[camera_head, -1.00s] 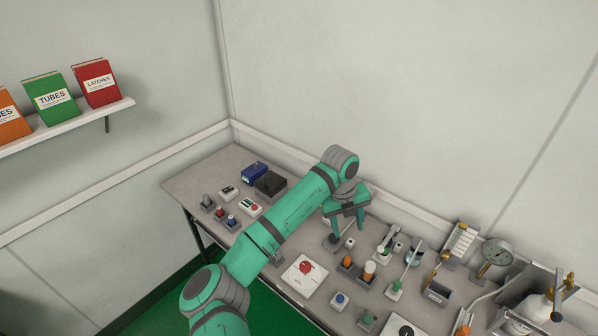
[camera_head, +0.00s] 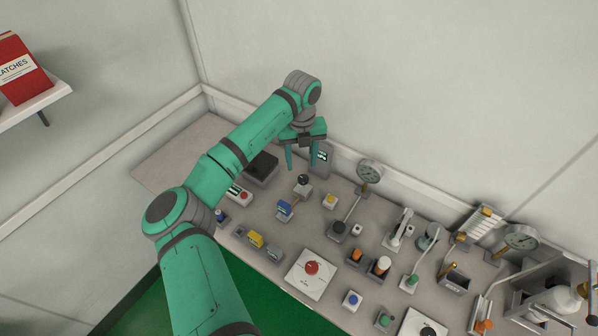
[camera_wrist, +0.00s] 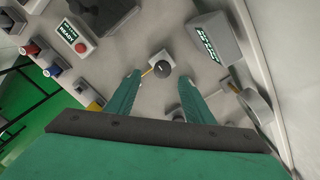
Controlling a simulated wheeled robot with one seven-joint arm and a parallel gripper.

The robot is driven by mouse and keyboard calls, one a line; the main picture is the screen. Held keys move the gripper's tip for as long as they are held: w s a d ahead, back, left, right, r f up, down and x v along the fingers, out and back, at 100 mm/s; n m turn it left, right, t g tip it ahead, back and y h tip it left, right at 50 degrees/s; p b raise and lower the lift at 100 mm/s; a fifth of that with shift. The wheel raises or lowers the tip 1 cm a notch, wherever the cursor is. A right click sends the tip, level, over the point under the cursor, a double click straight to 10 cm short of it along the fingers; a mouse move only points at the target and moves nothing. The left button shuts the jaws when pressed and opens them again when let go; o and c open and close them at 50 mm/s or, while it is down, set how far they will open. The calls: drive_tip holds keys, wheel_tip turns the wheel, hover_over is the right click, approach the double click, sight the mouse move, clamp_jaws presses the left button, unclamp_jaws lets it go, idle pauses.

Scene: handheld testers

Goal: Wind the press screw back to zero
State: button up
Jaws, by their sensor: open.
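A dark round knob with a pale mark, which may be the press screw, stands on a small grey block. It shows in the head view (camera_head: 304,180) and in the wrist view (camera_wrist: 162,69). A grey box with a lit display (camera_head: 321,156) stands behind it; the display also shows in the wrist view (camera_wrist: 207,44), its text too small to read. My gripper (camera_head: 301,167) is open and points down, above and a little behind the knob in the head view. In the wrist view the knob lies beyond the fingertips, in line with the gap between them. Nothing is between the fingers.
A dark box (camera_head: 262,166) and a box with a red button (camera_head: 240,193) stand left of the knob. A round gauge (camera_head: 369,171) stands right. The bench's far left is bare.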

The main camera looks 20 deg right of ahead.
sight(303, 178)
drive_tip(key=f, duration=0.3)
drive_tip(key=s+d+f, duration=0.1)
drive_tip(key=f, duration=0.1)
drive_tip(key=shift+f, duration=0.25)
drive_tip(key=shift+w+a+f, duration=0.2)
drive_tip(key=shift+f, duration=0.45)
drive_tip(key=shift+a, duration=0.1)
drive_tip(key=shift+c, duration=0.6)
